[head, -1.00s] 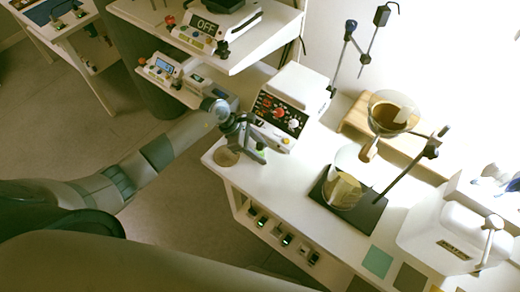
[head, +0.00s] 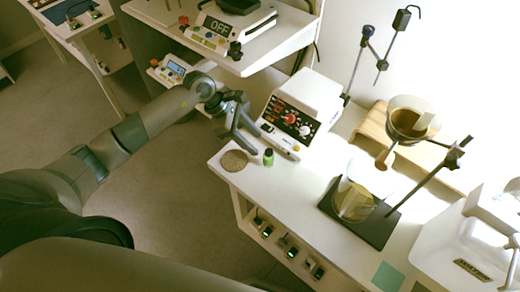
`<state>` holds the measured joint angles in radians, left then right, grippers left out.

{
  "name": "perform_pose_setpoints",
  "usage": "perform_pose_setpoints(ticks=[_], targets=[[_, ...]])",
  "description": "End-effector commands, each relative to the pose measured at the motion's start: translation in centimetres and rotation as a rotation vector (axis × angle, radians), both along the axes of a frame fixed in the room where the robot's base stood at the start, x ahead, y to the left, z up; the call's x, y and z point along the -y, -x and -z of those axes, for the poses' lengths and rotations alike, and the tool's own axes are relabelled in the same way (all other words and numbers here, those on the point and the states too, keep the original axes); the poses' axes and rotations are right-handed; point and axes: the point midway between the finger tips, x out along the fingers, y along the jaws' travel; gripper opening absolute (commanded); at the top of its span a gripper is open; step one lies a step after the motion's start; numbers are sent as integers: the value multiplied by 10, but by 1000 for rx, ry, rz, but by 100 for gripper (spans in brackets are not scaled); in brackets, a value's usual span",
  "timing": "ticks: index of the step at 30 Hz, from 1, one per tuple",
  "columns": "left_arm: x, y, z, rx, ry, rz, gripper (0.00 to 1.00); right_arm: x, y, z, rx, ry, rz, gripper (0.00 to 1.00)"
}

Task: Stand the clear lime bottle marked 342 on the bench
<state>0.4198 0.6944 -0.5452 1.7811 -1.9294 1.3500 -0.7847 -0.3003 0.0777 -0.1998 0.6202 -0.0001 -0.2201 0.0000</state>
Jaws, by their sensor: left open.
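A round speckled cork-coloured disc (head: 234,160) lies on the bench left of the bottle, bare. My right gripper is not in view.
To the right are a stand with a glass beaker (head: 354,197) and a funnel (head: 408,120). A shelf with a scale reading OFF (head: 216,27) overhangs at upper left.

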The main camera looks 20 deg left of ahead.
Motion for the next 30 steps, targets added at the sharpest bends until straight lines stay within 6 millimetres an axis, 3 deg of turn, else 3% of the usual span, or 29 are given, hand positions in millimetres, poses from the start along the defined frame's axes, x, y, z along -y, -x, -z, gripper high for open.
perform_pose_setpoints(ticks=[9, 30], targets=[[-10, 2, -16, -1, 0, 1, 46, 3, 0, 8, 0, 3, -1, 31], [-10, 2, -16, -1, 0, 0, 46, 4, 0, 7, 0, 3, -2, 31]])
